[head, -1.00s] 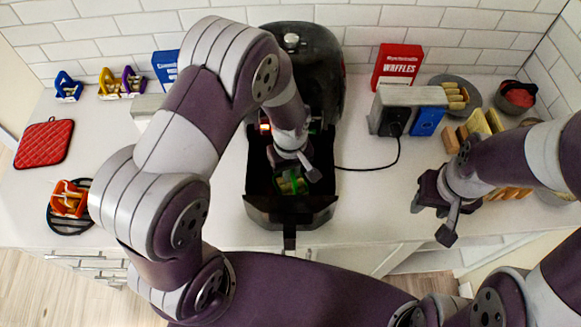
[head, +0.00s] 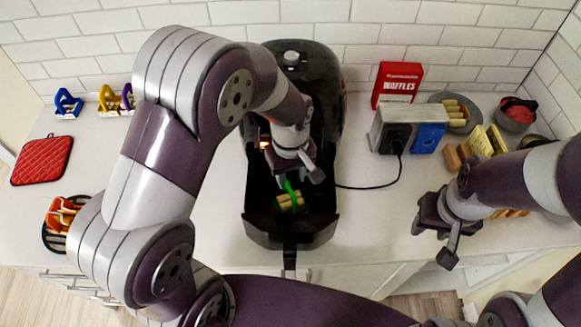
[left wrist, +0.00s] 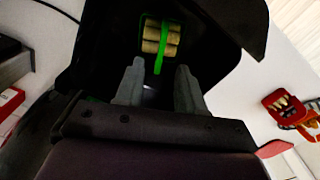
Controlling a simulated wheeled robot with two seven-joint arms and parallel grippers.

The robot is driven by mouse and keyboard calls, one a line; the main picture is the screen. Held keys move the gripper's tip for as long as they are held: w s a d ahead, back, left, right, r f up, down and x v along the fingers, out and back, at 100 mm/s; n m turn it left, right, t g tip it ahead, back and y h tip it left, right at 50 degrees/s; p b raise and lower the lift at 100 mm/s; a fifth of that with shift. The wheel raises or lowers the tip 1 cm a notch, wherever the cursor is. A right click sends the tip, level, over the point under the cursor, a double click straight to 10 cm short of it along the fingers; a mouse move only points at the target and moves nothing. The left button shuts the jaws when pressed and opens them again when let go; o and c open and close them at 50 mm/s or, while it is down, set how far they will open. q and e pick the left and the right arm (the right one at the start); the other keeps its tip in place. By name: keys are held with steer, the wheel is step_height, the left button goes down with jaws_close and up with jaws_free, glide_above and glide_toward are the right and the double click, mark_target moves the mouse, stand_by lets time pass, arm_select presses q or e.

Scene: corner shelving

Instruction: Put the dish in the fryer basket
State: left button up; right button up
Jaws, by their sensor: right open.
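The dish is a small green holder with several tan rolls and a green handle (head: 290,203). It rests inside the black fryer basket (head: 260,228), which is pulled out of the black air fryer (head: 297,62). In the left wrist view, the dish (left wrist: 160,42) lies beyond my left fingertips, inside the dark basket (left wrist: 215,65). My left gripper (head: 297,178) is over the back part of the basket. Its two fingers (left wrist: 160,75) stand apart with nothing between them, clear of the dish. My right gripper (head: 432,238) is open and empty over the counter's front right.
A toaster (head: 398,128) with a cord and a red waffles box (head: 398,84) stand right of the fryer. Bread pieces (head: 483,142) lie further right. A red pot holder (head: 42,160) and an orange holder (head: 62,216) are at left. Counter between fryer and toaster is mostly free.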

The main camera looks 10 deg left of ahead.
arm_select(q)
step_height(320, 180, up, 6)
steer(key=s+a+f+m+t, duration=0.1)
steer(key=s+a+m, duration=0.6)
steer(key=s, duration=0.1)
steer(key=shift+s+a+f+b, duration=0.15)
steer(key=shift+s+f+b, duration=0.1)
steer(key=shift+s+b, duration=0.15)
stand_by(0.5)
